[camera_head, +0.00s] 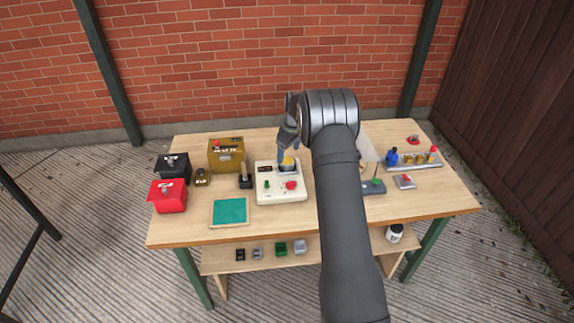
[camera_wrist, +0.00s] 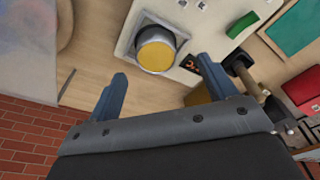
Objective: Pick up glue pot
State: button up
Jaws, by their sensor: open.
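A round grey pot with a flat amber top, which looks like the glue pot (camera_wrist: 157,52), sits upright in a square socket on a cream box (camera_head: 281,190). In the head view only a bit of the amber top (camera_head: 288,161) shows under my gripper (camera_head: 288,140). In the wrist view my gripper (camera_wrist: 163,82) is open and empty, its two blue-grey fingers apart. The pot lies just beyond the fingertips, between their lines, and does not appear to be touched.
Left of the box stand a black-handled stamp-like tool (camera_head: 245,178), a brass box (camera_head: 227,155), and red (camera_head: 168,196) and black (camera_head: 172,167) boxes. A teal mat (camera_head: 230,211) lies in front. A rack of small bottles (camera_head: 412,161) stands right. My arm hides the table's middle right.

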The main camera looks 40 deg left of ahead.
aim_at(287, 161)
jog(key=shift+w+a+f, duration=0.1)
jog(key=shift+a+f, duration=0.05)
jog(key=shift+f, duration=0.7)
jog(key=shift+w+a+f, duration=0.1)
jog(key=shift+a+f, duration=0.1)
jog(key=shift+f, duration=0.7)
jog(key=shift+w+a+f, duration=0.1)
jog(key=shift+a+f, duration=0.05)
jog(key=shift+f, duration=0.7)
jog(key=c, duration=1.2)
jog(key=shift+c, duration=0.9)
jog(key=shift+r, duration=0.1)
jog(key=shift+r, duration=0.1)
